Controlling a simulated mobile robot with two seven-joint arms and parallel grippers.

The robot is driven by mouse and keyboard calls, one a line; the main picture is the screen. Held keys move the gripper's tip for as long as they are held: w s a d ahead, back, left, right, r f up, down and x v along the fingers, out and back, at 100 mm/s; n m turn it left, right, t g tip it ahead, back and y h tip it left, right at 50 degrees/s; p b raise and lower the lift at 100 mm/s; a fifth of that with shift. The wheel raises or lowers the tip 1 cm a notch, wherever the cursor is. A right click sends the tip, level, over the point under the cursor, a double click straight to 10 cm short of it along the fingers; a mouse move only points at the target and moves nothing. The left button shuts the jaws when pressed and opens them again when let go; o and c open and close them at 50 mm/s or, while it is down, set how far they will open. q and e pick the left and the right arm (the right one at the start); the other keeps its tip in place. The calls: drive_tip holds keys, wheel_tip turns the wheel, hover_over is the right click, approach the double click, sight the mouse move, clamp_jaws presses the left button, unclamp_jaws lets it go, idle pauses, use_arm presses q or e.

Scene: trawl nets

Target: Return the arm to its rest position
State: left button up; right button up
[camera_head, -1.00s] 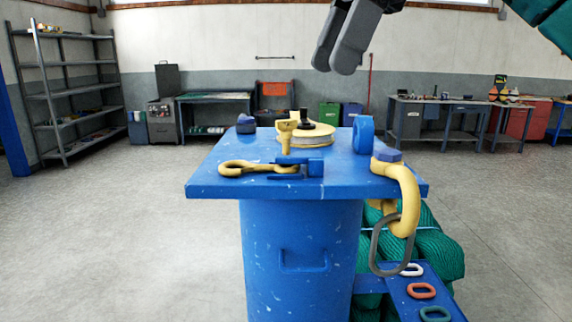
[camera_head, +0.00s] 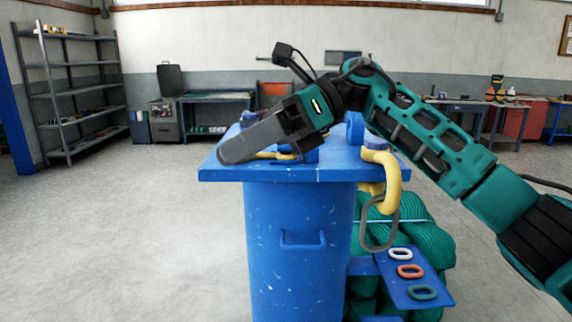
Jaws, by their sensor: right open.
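My right arm comes in from the right of the head view, green and black, bent at the elbow. Its gripper (camera_head: 250,142) points left and down in front of the blue stand's top. The fingers overlap in this view, and I see nothing held between them. My left gripper is not in view.
A yellow hook (camera_head: 393,178) with a grey ring (camera_head: 362,235) hangs at the stand's right edge. A blue shelf (camera_head: 433,297) below holds white, red and green links. Green netting (camera_head: 432,245) lies behind it. Open floor is at left.

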drive_tip(key=w+d+f+n+t+y, duration=0.1)
drive_tip(key=w+d+f+n+t, duration=0.15)
drive_tip(key=f+n+t, duration=0.75)
drive_tip(key=w+d+f+n+t+y, duration=0.1)
drive_tip(key=d+f+n+t, duration=0.35)
drive_tip(key=n, duration=0.85)
drive_tip(key=w+d+f+n+t, duration=0.2)
drive_tip(key=f+n+t, duration=0.75)
drive_tip(key=n, duration=0.25)
drive_tip(key=s+d+f+m+h, duration=0.3)
drive_tip(key=f+m+h, duration=0.15)
drive_tip(key=f, duration=0.25)
drive_tip(key=s+d+f+m+h, duration=0.2)
drive_tip(key=d+f+m+h, duration=0.2)
drive_tip(key=f+m, duration=0.15)
drive_tip(key=s+d+f+m+g+h, duration=0.2)
drive_tip(key=s+d+f+g, duration=0.1)
drive_tip(key=s+f, duration=0.4)
drive_tip(key=s+d+f+m+g+h, duration=0.1)
drive_tip(key=s+d+f+m+g, duration=0.2)
drive_tip(key=s+f, duration=0.4)
drive_tip(key=shift+s+d+f+g+h, duration=0.2)
drive_tip(key=shift+s+d+g+h, duration=0.2)
drive_tip(key=shift+s+d, duration=0.15)
